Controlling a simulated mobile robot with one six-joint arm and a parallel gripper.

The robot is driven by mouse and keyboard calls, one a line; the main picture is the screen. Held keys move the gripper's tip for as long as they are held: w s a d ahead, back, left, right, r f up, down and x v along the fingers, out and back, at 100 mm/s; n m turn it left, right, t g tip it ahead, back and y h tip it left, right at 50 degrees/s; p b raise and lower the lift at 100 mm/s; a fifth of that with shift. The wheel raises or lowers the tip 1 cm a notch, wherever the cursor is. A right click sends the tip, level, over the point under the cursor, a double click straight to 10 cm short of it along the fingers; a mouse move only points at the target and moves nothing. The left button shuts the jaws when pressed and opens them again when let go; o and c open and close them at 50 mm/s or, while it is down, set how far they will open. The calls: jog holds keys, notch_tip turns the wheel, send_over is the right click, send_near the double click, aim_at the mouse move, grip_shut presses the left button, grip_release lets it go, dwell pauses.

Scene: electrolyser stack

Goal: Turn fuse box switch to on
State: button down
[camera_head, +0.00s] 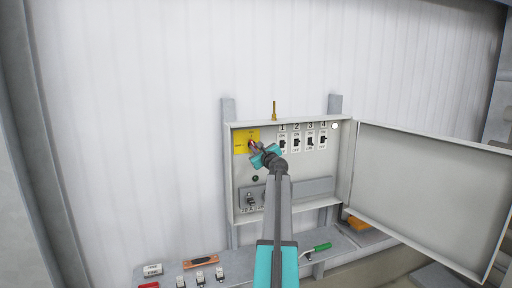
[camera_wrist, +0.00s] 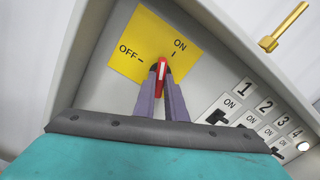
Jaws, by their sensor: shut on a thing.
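The fuse box (camera_head: 232,190) stands open against the white wall. Its yellow switch plate (camera_head: 240,136) is at the upper left inside; in the wrist view the plate (camera_wrist: 149,38) reads OFF at left and ON at upper right. The red switch handle (camera_wrist: 162,69) has a white line on it and points up, close to the ON mark. My gripper (camera_wrist: 161,72) is shut on the red handle, one finger on each side. In the head view my gripper (camera_head: 255,147) reaches the plate's lower right.
Numbered breakers (camera_head: 309,141) sit right of the switch, and a brass rod (camera_head: 274,110) stands on the box top. The box door (camera_head: 432,190) is swung open to the right. A shelf below holds small parts and a green-handled tool (camera_head: 321,247).

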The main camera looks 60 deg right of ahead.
jog(key=shift+m, duration=0.7)
jog(key=m, duration=0.3)
jog(key=shift+m, duration=0.3)
jog(key=c, duration=1.7)
grip_release()
jog(key=shift+v, duration=3.5)
